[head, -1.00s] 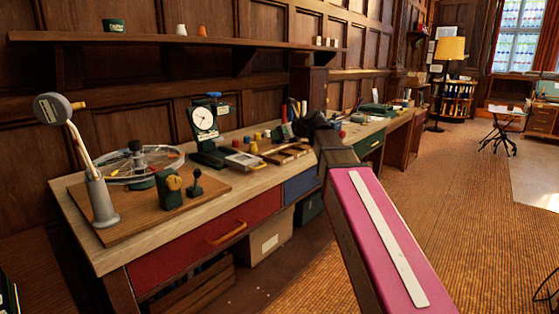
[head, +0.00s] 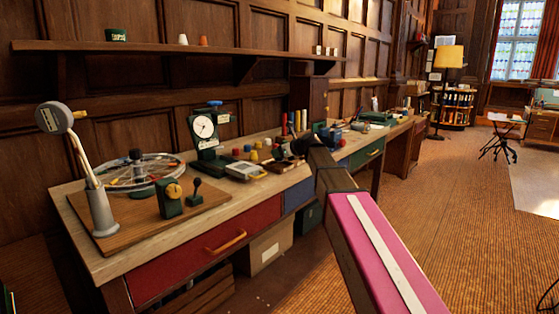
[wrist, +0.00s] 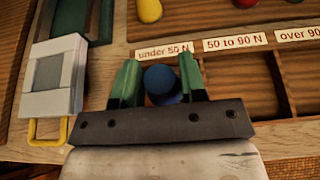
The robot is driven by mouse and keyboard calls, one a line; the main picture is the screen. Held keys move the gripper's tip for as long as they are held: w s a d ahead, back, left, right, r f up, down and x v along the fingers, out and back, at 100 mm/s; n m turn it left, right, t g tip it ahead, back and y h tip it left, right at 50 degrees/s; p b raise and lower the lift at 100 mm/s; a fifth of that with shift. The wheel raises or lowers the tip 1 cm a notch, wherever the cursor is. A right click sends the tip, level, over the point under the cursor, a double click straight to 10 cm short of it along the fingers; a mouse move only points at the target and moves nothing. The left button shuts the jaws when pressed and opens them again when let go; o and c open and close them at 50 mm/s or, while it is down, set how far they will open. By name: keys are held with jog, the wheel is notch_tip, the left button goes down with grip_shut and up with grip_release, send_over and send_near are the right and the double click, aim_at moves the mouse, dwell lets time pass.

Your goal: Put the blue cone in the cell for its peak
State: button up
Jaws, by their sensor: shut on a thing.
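In the wrist view the blue cone (wrist: 162,84) is between the green fingers of my gripper (wrist: 160,82), which is shut on it. The cone and fingers are over the leftmost cell of a wooden sorting tray (wrist: 284,102), in front of the label "under 50 N" (wrist: 164,52). I cannot tell whether the cone touches the cell floor. The cell labelled "50 to 90 N" (wrist: 242,85) is beside it and looks empty. A cell labelled "over 90" (wrist: 303,75) is cut off at the right edge.
A grey-white device with a yellow handle (wrist: 56,82) lies left of the tray. Coloured pieces (wrist: 150,10) lie behind the cells.

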aim_at(279, 159)
jog(key=shift+f, duration=1.5)
jog(key=o, duration=0.9)
jog(key=shift+f, duration=0.1)
